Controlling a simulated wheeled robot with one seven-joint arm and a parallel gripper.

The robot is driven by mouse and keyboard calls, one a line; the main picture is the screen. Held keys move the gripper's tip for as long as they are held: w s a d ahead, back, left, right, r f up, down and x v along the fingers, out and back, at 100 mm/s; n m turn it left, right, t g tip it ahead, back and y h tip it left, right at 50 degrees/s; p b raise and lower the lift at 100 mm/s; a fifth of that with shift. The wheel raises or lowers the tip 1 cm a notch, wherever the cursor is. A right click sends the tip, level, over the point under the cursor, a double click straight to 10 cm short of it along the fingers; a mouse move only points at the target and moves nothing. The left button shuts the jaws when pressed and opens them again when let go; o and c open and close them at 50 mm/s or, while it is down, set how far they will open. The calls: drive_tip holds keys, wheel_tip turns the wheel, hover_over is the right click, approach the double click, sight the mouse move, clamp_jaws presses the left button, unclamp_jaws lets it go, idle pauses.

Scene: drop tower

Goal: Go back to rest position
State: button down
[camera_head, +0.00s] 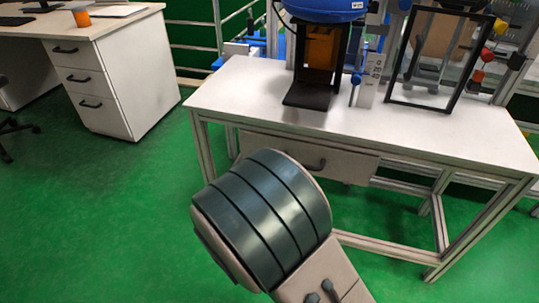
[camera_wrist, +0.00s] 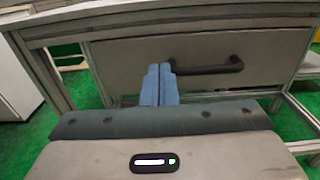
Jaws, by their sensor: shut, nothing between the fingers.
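My gripper (camera_wrist: 159,72) shows in the wrist view as two blue fingers pressed together, with nothing between them. It is in front of the grey drawer (camera_wrist: 120,60) under the white workbench (camera_wrist: 180,15). The drawer's dark handle (camera_wrist: 208,67) is just right of the fingertips; I cannot tell whether they touch it. In the head view my arm covers the lower middle, in front of the workbench (camera_head: 240,92), and my gripper is not visible there. The drawer (camera_head: 270,148) looks closed in the head view.
On the workbench stand a device with a blue top (camera_head: 325,8) and a dark-framed clear panel (camera_head: 440,100). A desk with drawers (camera_head: 100,85) is at the left, holding an orange cup (camera_head: 81,17). Open green floor (camera_head: 90,210) lies to the left.

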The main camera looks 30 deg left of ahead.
drive_tip(key=shift+v, duration=1.45)
drive_tip(key=w+d+r+m+g+h+p, duration=0.25)
drive_tip(key=d+r+m+h+p, duration=0.2)
drive_tip(key=d, duration=0.45)
drive_tip(key=w+d+r+m+g+h+p, duration=0.2)
drive_tip(key=w+d+r+m+h+p, duration=0.15)
drive_tip(key=d+r+m, duration=0.4)
drive_tip(key=w+d+r+m+g+h+p, duration=0.2)
drive_tip(key=d+r+m+h+p, duration=0.15)
drive_tip(key=d, duration=0.75)
drive_tip(key=s+d+r+m+g+y+p, duration=0.1)
drive_tip(key=s+d+r+m+g+p, duration=0.45)
drive_tip(key=d+r+m, duration=0.2)
drive_tip(key=s+d+r+m+g+y+p, duration=0.1)
drive_tip(key=s+d+r+m+g+p, duration=0.35)
drive_tip(key=d+r+m+p, duration=0.35)
drive_tip(key=s+r+m+t+y+p, duration=0.1)
drive_tip(key=s+r+m+y+p, duration=0.4)
drive_tip(key=r+m, duration=0.2)
drive_tip(key=shift+s+d+r+m+t, duration=0.2)
drive_tip(key=shift+s+d+m+t, duration=0.2)
drive_tip(key=shift+m, duration=0.1)
drive_tip(key=shift+y, duration=0.25)
